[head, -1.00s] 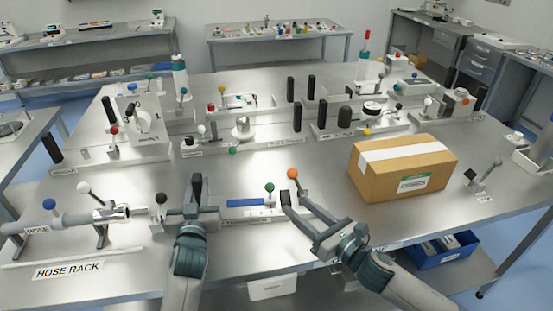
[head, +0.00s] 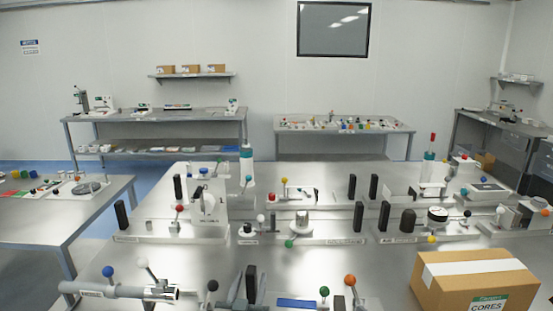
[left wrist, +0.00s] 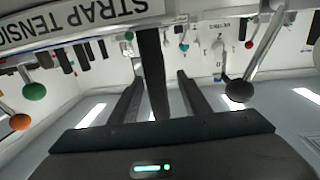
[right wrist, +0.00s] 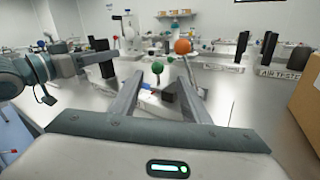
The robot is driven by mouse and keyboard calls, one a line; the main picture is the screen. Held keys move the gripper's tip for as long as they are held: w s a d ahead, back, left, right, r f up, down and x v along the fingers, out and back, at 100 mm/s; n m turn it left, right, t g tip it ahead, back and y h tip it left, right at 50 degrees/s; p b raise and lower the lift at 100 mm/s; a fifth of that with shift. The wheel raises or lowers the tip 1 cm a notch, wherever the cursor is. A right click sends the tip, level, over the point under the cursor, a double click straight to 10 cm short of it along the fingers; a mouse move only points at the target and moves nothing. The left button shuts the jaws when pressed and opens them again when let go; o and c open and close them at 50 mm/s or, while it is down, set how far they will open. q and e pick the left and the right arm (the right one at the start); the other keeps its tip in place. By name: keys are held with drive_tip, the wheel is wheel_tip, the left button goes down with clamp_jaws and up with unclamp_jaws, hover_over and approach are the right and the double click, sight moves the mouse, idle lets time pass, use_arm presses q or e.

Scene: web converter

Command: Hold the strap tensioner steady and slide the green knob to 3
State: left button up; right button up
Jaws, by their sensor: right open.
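The strap tensioner lies at the bottom edge of the head view, partly cut off, with its blue strip (head: 297,303), green knob (head: 323,292) and orange knob (head: 350,281). Its label (left wrist: 80,22) shows in the left wrist view. The scale marks and the green knob's setting cannot be read. My left gripper (left wrist: 160,76) is open, its fingers on either side of an upright black block (left wrist: 153,65), with a gap visible on one side. My right gripper (right wrist: 163,66) is open; the green knob (right wrist: 157,68) and orange knob (right wrist: 183,46) appear beyond its fingertips.
A hose fixture (head: 110,290) with blue, white and black knobs stands left of the tensioner. A cardboard box (head: 475,280) stands to the right. Several fixtures with posts and knobs line the table behind. Bare tabletop (head: 330,258) lies between them and the tensioner.

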use_arm(q)
drive_tip(key=shift+w+r, duration=0.1)
drive_tip(key=shift+r, duration=0.1)
drive_tip(key=shift+d, duration=0.1)
drive_tip(key=s+a, duration=0.1)
drive_tip(key=s, duration=1.1)
drive_tip(key=shift+a, duration=0.2)
